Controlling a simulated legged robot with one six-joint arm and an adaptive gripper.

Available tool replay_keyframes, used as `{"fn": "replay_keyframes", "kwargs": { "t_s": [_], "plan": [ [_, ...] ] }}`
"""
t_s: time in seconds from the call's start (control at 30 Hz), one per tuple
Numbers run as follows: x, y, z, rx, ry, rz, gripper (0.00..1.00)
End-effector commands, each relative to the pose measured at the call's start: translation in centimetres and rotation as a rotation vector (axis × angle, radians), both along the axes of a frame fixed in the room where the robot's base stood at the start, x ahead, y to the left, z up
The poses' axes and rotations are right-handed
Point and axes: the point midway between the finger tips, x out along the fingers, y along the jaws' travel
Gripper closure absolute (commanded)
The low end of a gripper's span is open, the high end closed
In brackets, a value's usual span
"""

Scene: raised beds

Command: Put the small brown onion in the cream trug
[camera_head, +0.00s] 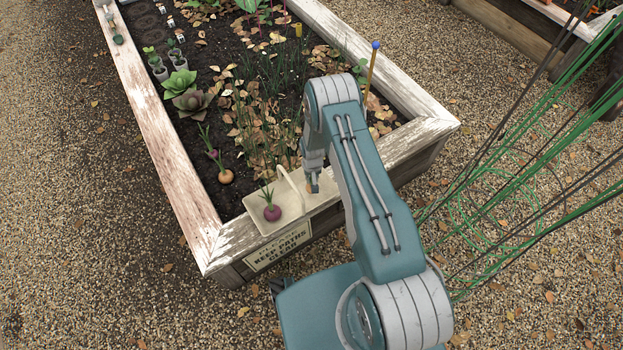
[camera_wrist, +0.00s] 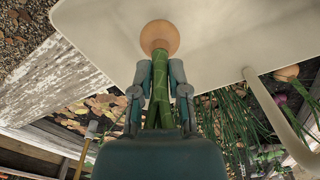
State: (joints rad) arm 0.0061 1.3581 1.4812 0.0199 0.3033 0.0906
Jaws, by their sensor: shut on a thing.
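My gripper (camera_head: 313,181) is shut on the green leaves of a small brown onion (camera_wrist: 160,37); in the wrist view the two fingers (camera_wrist: 160,78) pinch the stalk and the round bulb sticks out past their tips. The cream trug (camera_head: 291,209) sits on the front corner of the raised bed. The held onion is over its right part; its pale floor (camera_wrist: 220,35) lies behind the bulb in the wrist view. I cannot tell whether the bulb touches it. A purple onion (camera_head: 272,212) with green leaves lies in the trug's left part.
The trug's arched handle (camera_head: 290,190) rises left of my gripper. Another brown onion (camera_head: 226,177) and a purple one stand in the bed's soil. A sign (camera_head: 279,247) hangs on the bed's front. Green wire supports (camera_head: 500,220) stand at right.

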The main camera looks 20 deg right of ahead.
Motion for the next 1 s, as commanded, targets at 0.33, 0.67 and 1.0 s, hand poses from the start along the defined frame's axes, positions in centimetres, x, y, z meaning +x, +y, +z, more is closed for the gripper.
{"fn": "replay_keyframes", "kwargs": {
  "t_s": [0.33, 0.67, 1.0],
  "plan": [
    [0.0, 0.1, -0.4, -0.001, -0.001, 0.0, 1.0],
    [0.0, 0.1, -1.2, -0.001, -0.001, 0.001, 1.0],
    [0.0, 0.1, -1.4, -0.001, -0.001, 0.001, 0.45]
  ]
}}
